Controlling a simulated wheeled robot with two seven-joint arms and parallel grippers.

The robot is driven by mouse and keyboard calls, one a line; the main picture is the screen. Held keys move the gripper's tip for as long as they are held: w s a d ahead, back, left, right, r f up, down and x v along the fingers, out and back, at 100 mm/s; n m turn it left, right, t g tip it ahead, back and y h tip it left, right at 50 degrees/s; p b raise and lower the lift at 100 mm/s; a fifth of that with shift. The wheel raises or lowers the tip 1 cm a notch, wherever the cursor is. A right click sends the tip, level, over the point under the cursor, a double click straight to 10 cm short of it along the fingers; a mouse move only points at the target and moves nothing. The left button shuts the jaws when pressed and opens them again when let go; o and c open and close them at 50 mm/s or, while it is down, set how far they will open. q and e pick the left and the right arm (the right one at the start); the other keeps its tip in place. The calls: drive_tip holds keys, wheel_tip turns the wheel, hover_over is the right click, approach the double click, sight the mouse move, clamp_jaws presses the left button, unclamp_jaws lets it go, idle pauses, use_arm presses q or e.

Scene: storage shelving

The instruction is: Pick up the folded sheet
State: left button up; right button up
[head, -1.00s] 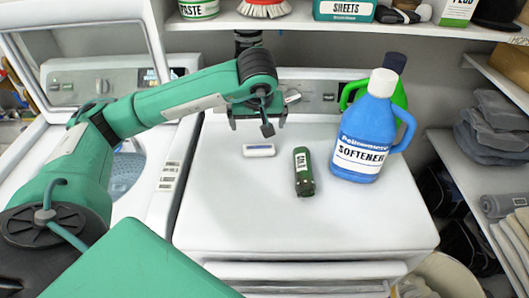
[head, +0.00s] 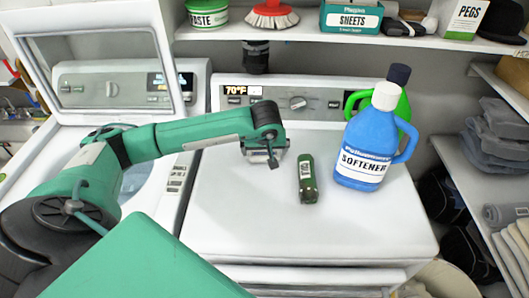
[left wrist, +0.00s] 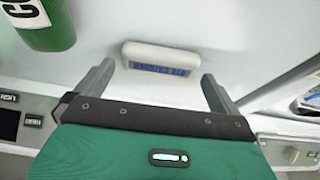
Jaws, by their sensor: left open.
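A small white flat piece with a blue printed strip, which I take to be the folded sheet, lies on the white dryer top (head: 230,225). In the left wrist view this folded sheet (left wrist: 160,58) lies just ahead of and between the tips of my open fingers. No grip on it shows. In the head view my left gripper (head: 263,157) is low over the dryer top and hides it. The left gripper also shows in the left wrist view (left wrist: 156,82), with its two grey fingers apart. My right gripper is not in view.
A green cylinder (head: 307,178) lies close to the right of my left gripper. A blue softener jug (head: 368,140) and a green bottle (head: 405,103) stand further right. An open washer (head: 140,85) is on the left. The dryer's front top is clear.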

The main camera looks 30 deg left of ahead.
use_arm(q)
drive_tip(key=shift+x, duration=1.05)
drive_tip(key=c, duration=0.7)
drive_tip(key=shift+r, duration=0.15)
